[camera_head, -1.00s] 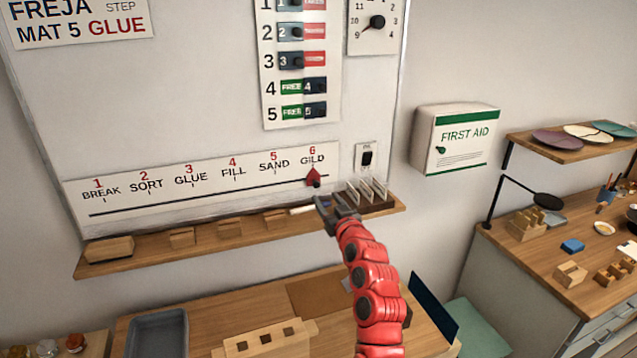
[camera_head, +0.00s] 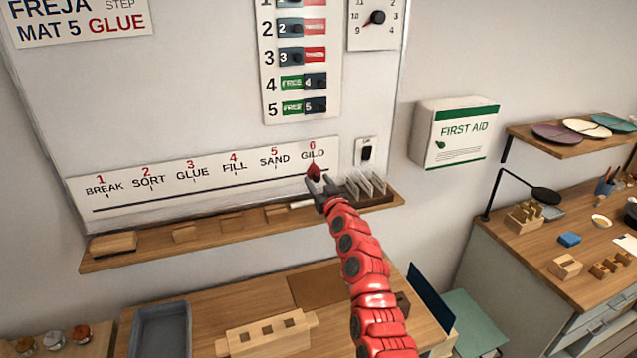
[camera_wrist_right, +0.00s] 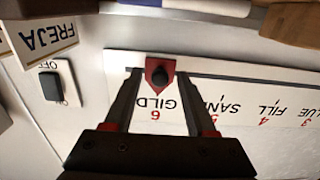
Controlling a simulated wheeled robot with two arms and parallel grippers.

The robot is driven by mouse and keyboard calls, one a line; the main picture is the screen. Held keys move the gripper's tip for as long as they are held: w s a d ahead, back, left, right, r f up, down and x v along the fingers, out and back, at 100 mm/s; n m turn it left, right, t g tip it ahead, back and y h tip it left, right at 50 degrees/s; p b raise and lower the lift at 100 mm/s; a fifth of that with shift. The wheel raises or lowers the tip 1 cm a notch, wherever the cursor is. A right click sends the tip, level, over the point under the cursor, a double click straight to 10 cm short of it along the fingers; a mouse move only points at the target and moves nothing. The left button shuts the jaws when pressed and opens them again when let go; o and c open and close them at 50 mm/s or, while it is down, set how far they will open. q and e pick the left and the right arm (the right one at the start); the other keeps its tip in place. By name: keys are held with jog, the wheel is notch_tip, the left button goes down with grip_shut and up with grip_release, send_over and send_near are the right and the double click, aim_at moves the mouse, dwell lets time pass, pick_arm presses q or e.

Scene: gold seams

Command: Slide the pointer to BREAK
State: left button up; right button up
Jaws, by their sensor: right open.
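The red pointer (camera_head: 314,170) sits at 6 GILD, at the right end of the dark slot on the white step strip (camera_head: 150,207). BREAK (camera_head: 104,189) is at the strip's left end, under the 1. My right gripper (camera_head: 318,184) is at the pointer, just below it in the head view. In the right wrist view the jaws (camera_wrist_right: 155,85) are open, with the pointer's dark round knob (camera_wrist_right: 159,76) between or just beyond the fingertips. I cannot tell whether they touch it. My left gripper is not in view.
A wooden ledge (camera_head: 150,251) with several wooden blocks runs below the strip. A card holder (camera_head: 370,188) stands at the ledge's right end, close to my right gripper. A switch (camera_head: 366,152) is on the board to the right. The board along the slot looks clear.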

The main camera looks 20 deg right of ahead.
grip_shut()
dwell(1.3)
